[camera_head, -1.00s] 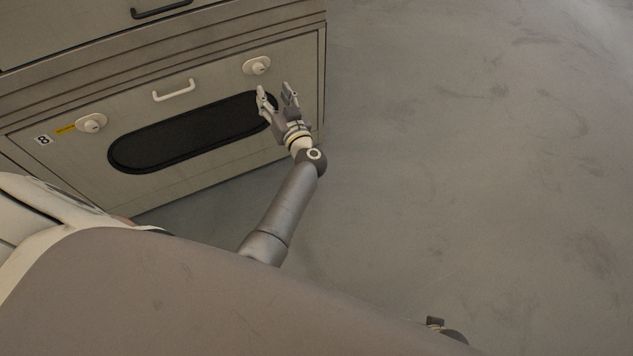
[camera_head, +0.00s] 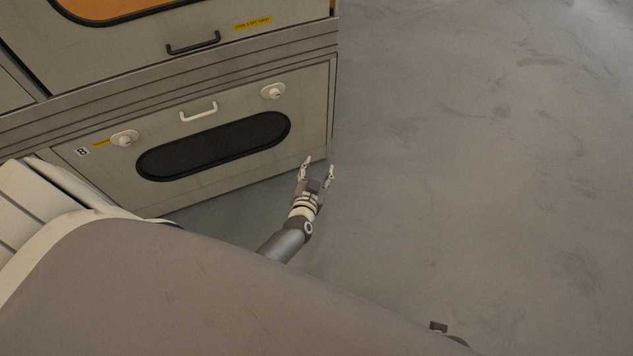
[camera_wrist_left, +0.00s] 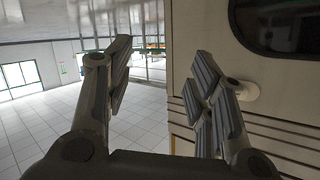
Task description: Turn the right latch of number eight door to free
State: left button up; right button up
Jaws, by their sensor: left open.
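The number eight door (camera_head: 232,165) is a beige panel with an "8" label (camera_head: 82,152) at its left. It has a dark oval window (camera_head: 214,146) and a white handle (camera_head: 198,111). The right latch (camera_head: 273,91) is a pale round knob on a plate near the door's upper right corner. The left latch (camera_head: 124,138) sits near the label. My left gripper (camera_head: 318,164) is open and empty, apart from the door near its lower right corner, below the right latch. In the left wrist view its fingers (camera_wrist_left: 160,85) are spread. A pale round knob (camera_wrist_left: 246,91) shows partly behind one finger.
An upper door (camera_head: 130,50) with a black handle (camera_head: 194,43), a yellow label (camera_head: 252,23) and an orange window (camera_head: 110,6) is above door eight. Open grey floor (camera_head: 480,180) lies to the right of the cabinet.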

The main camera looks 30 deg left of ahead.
pick_arm(q)
jog(key=s+d+f+m+g+h+p, duration=0.1)
jog(key=s+d+f+h+p, duration=0.1)
jog(key=s, duration=0.3)
jog(key=shift+d+f+g, duration=0.2)
jog(key=shift+f+g, duration=0.1)
jog(key=shift+f, duration=0.45)
